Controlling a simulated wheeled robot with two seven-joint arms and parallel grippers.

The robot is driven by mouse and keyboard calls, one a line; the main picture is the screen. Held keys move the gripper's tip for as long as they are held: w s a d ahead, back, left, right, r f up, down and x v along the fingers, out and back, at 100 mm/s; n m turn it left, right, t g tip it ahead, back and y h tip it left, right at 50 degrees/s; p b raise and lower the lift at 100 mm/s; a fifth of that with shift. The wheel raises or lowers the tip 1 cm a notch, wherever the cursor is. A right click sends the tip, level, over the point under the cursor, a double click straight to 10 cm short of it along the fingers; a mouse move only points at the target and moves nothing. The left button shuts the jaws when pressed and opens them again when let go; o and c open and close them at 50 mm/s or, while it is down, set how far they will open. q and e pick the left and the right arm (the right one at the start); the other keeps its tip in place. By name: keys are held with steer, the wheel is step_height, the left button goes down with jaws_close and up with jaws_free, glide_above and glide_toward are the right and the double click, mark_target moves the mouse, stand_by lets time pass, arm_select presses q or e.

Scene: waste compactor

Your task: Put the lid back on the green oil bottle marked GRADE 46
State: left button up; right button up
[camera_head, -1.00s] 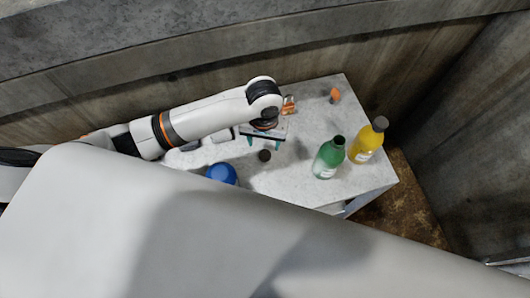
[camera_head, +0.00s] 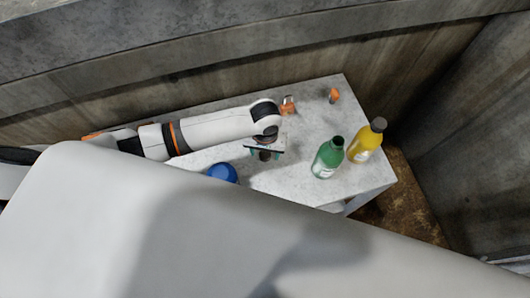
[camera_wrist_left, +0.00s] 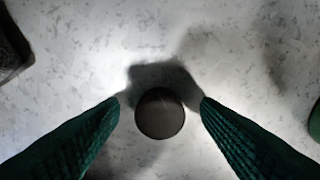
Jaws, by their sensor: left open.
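The green oil bottle (camera_head: 328,158) stands upright on the table, with a dark top and a white label too small to read. A small round dark lid (camera_head: 264,155) lies on the table to the left of the bottle. In the left wrist view the lid (camera_wrist_left: 160,113) sits between the tips of my two green fingers. My left gripper (camera_head: 264,152) is open above the lid, with a finger on either side. No contact between fingers and lid shows. The bottle's edge (camera_wrist_left: 315,120) just enters that view at the right. My right gripper is not in view.
A yellow bottle (camera_head: 366,141) with a dark cap stands right of the green one. A blue round object (camera_head: 222,173) is at the table's front left. Orange items (camera_head: 288,105) (camera_head: 334,95) lie near the back edge. The grey table (camera_head: 300,185) is clear around the lid.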

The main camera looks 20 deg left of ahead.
mark_target(265, 154)
arm_select(q)
steer(key=c, duration=1)
steer(key=shift+r, duration=0.1)
steer(key=shift+c, duration=0.2)
step_height(265, 154, up, 10)
